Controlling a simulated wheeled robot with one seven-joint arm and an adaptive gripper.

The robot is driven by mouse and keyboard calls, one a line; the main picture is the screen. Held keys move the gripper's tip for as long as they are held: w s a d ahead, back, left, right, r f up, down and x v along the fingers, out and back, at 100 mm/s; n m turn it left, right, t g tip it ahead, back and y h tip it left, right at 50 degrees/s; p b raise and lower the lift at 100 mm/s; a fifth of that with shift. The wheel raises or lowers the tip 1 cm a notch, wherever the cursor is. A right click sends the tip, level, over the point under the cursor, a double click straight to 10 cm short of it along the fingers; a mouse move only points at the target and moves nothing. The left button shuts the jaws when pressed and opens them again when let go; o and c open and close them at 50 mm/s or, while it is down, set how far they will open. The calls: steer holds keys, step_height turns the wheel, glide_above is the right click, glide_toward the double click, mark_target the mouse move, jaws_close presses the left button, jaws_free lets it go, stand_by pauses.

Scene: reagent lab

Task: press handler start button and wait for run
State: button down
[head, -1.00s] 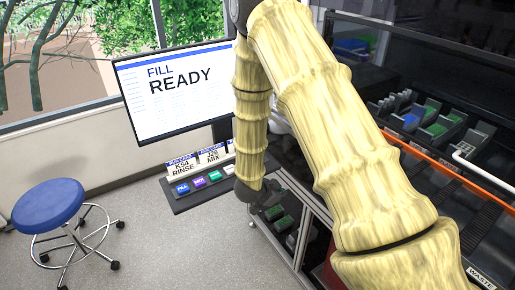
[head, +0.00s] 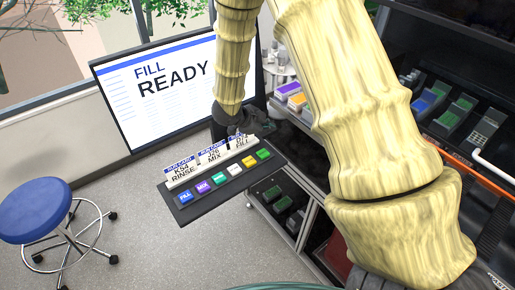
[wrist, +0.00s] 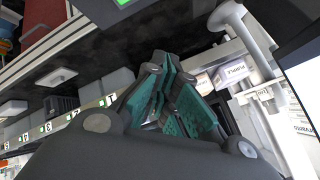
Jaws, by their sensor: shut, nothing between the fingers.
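A dark control shelf (head: 205,207) below the monitor carries a row of coloured buttons: blue FILL (head: 185,197), purple MIX (head: 203,187), teal (head: 219,178), white (head: 235,169), yellow (head: 249,161) and green (head: 263,153). The labels beyond MIX are too small to read. The monitor (head: 140,105) reads FILL READY. My gripper (head: 236,128) is behind the right end of the run cards, apart from the buttons as far as I can see. In the wrist view its teal-padded fingers (wrist: 178,98) are shut and empty; no button is clearly visible there.
Run cards (head: 180,170) stand in a white holder along the shelf's back edge, reading RINSE, MIX and FILL. The dark handler bench (head: 455,75) with racks and an orange rail (head: 445,150) fills the right. A blue stool (head: 36,210) stands left on open floor.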

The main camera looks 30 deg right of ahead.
steer(key=shift+s+r, duration=0.55)
steer(key=shift+s, duration=0.6)
steer(key=b, duration=0.3)
glide_above(265, 154)
steer(key=f, duration=0.4)
steer(key=shift+w+f, duration=0.2)
steer(key=shift+w, duration=0.15)
steer(key=shift+s+f+b, duration=0.55)
steer(key=shift+f+b, duration=0.05)
steer(key=shift+b, duration=0.15)
steer(key=f, duration=0.1)
steer(key=f+b, duration=0.1)
steer(key=f, duration=0.1)
steer(key=shift+w+b, duration=0.3)
steer(key=shift+w, duration=0.05)
steer(key=shift+f, duration=0.3)
steer(key=shift+s, duration=0.25)
steer(key=shift+w+f, duration=0.1)
steer(key=shift+w, duration=0.05)
